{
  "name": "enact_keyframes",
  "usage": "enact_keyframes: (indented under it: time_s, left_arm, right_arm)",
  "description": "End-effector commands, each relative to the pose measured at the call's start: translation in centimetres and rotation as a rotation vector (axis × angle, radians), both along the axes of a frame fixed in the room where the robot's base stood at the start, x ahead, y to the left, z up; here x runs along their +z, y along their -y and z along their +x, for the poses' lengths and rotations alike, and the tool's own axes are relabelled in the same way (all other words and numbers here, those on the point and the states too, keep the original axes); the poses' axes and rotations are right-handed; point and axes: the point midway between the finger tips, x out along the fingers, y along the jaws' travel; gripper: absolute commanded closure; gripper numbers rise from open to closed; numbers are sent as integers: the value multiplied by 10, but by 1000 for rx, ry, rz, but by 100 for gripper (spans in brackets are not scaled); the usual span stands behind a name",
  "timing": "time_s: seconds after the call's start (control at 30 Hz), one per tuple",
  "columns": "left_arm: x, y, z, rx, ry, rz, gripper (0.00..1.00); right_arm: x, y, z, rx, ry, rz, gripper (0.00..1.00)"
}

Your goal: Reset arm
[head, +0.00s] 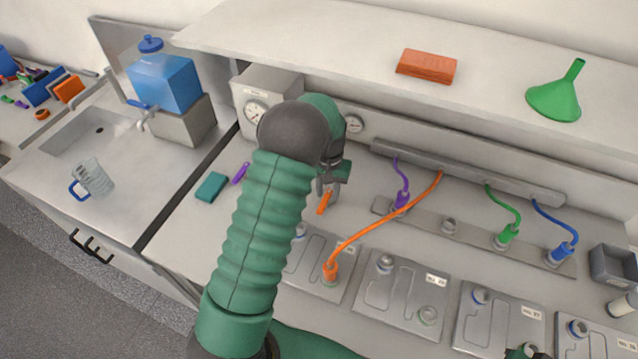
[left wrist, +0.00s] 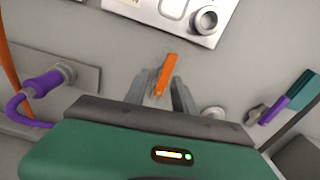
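My left arm (head: 262,220) reaches up across the middle of the head view. My left gripper (head: 328,185) is at its end, above the bench and largely hidden by the wrist. In the left wrist view its two fingers (left wrist: 161,84) stand apart, so it is open. An orange tool (left wrist: 166,72) shows between and just beyond the fingertips, with clear space on both sides; it also shows in the head view (head: 325,203). I cannot tell whether it touches the bench. A small part of my right gripper (head: 522,351) seems to show at the bottom edge; its fingers are unclear.
Several battery modules (head: 402,288) line the bench front. An orange cable (head: 385,218) arches from the rear strip to a module. Purple (head: 402,192), green (head: 508,230) and blue (head: 562,248) plugs sit in a rear rail.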

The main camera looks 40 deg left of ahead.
Motion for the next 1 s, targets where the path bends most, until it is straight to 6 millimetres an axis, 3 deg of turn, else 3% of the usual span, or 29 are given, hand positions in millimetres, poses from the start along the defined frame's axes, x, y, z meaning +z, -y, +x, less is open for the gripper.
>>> enact_keyframes:
  time_s: [0.27,0.4,0.53,0.6,0.7,0.83,1.0]
  left_arm:
    - [-1,0,0,0,0,0,68]
    - [10,23,-9,-35,25,3,68]
    - [34,84,-46,-145,93,15,68]
    - [43,118,-76,-222,134,24,68]
    - [48,153,-118,-320,186,37,68]
    - [47,172,-152,-395,224,47,68]
    - [47,174,-159,-409,230,47,68]
  right_arm:
    - [-1,0,0,0,0,0,68]
    - [-6,0,0,0,0,0,68]
    - [-17,0,0,0,0,0,68]
    - [-22,0,0,0,-1,0,68]
    - [-27,0,0,0,-1,0,68]
    - [-29,0,0,0,0,0,68]
    - [-29,0,0,0,0,0,68]
